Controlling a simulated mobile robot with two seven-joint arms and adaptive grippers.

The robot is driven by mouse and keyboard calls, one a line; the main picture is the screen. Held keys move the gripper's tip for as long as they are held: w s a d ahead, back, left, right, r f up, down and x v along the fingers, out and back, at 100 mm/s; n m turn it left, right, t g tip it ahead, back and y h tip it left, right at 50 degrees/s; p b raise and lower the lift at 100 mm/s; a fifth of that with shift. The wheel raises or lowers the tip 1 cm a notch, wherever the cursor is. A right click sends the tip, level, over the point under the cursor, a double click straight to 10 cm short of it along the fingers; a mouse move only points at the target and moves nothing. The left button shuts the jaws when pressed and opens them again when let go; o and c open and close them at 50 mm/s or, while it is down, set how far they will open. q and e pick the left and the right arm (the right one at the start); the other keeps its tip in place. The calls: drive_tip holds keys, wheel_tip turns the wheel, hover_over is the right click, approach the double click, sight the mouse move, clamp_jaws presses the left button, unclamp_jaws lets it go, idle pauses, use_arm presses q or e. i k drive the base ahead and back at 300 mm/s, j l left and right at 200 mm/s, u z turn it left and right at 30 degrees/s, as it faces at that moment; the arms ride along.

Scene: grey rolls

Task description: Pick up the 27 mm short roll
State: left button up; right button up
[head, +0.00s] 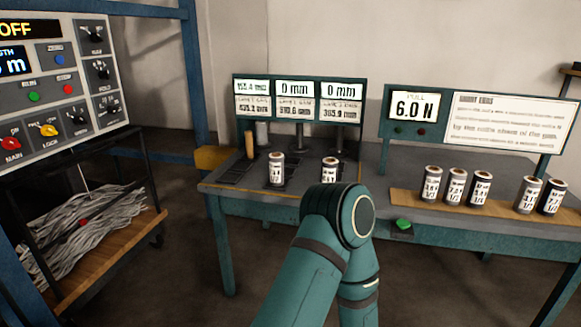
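Several short grey rolls with dark ends and white printed labels are in the head view. One grey roll (277,169) stands upright on the left part of the table, and another grey roll (329,169) stands to its right, its lower part close behind my arm. A row of labelled rolls (455,187) stands on a wooden board at the right, with two more rolls (527,195) further along it. The labels are too small to read, so I cannot tell which roll is 27 mm. A teal arm of mine rises from the bottom centre. Neither gripper shows.
A panel with three displays (300,100) stands behind the left rolls. A 6.0 N display (415,105) and a text board (508,125) stand at the right. A green button (403,224) sits on the table's front edge. A control cabinet and rack (150,180) stand left.

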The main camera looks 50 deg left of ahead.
sight(276, 159)
drive_tip(key=j+z, duration=0.45)
drive_tip(key=j, duration=1.45)
drive_tip(key=k+j, duration=0.1)
drive_tip(key=j, duration=1.85)
drive_tip(key=i+z, duration=0.05)
